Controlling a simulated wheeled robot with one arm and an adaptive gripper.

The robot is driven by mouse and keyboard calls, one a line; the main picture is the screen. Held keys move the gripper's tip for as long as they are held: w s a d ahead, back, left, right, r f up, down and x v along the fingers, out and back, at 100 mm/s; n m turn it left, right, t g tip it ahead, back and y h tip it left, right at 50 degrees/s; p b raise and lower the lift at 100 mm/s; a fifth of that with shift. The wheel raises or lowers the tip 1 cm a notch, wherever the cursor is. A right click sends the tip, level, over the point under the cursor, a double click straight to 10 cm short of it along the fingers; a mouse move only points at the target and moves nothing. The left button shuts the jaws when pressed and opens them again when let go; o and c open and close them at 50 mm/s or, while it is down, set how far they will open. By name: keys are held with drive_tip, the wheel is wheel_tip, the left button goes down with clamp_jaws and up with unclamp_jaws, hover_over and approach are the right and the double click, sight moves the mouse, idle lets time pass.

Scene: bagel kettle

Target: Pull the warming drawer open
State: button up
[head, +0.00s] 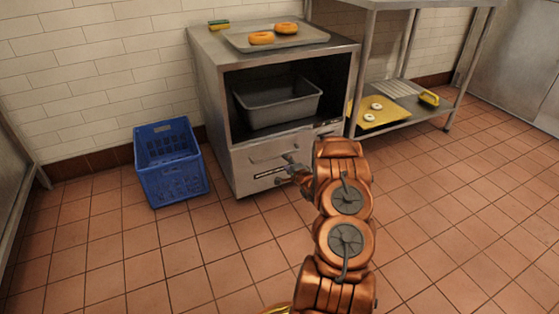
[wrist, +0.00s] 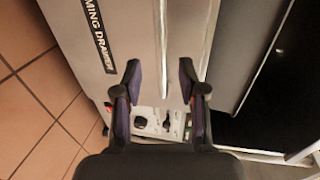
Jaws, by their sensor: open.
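The warming drawer (head: 247,172) is the grey lower front of the steel cabinet and looks closed. Its black label (wrist: 97,35) reads "MING DRAWER" in the wrist view. My gripper (head: 291,167) is in front of the drawer's right part in the head view and hides some of it. In the wrist view my gripper (wrist: 160,72) is open, with its two dark fingers apart. A pale handle bar (wrist: 162,32) runs along the drawer front, in line with the gap between the fingertips. I cannot tell whether the fingers touch it.
A grey tub (head: 278,105) sits in the open bay above the drawer. A tray (head: 240,42) with two bagels is on top. A blue crate (head: 170,160) stands on the floor to the left. A steel shelf unit is at right. The tiled floor in front is clear.

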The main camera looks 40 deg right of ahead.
sight(279, 156)
drive_tip(key=shift+b+x, duration=1.5)
drive_tip(key=shift+x, duration=2.3)
drive_tip(key=shift+r, duration=0.1)
clamp_jaws()
